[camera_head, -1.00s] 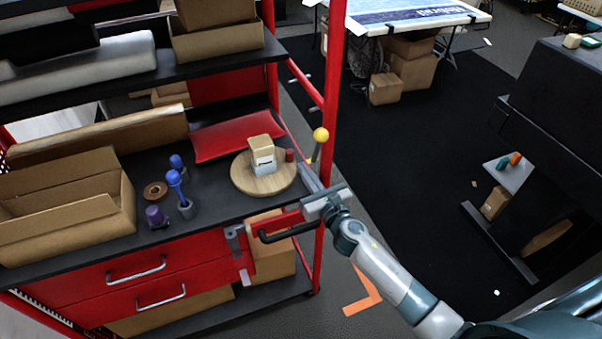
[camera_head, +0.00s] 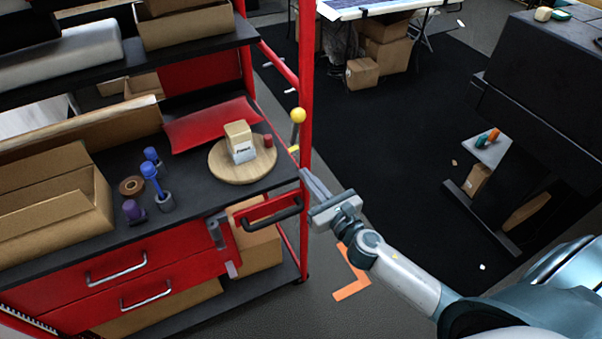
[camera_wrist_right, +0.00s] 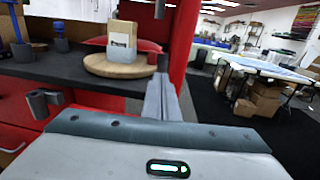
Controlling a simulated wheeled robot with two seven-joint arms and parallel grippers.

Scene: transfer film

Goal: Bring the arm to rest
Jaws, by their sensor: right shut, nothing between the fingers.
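My right gripper (camera_head: 314,184) is shut and empty. It is in front of the red cart's right post, just right of the shelf edge. In the right wrist view the closed fingers (camera_wrist_right: 163,97) point forward toward the cart. A wooden round board (camera_head: 227,168) lies on the cart's black shelf, with a small box with a white label (camera_head: 240,147) and a small red cylinder (camera_head: 268,141) on it. The board (camera_wrist_right: 100,69) and box (camera_wrist_right: 122,42) also show in the right wrist view, left of the fingers. My left gripper is not in view.
The red cart (camera_head: 180,262) has drawers with metal handles and a dark handle (camera_head: 272,215) at its right end, close to my gripper. A yellow-topped lever (camera_head: 298,116) stands by the post. Open floor lies right of the cart; a dark machine (camera_head: 540,85) stands farther right.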

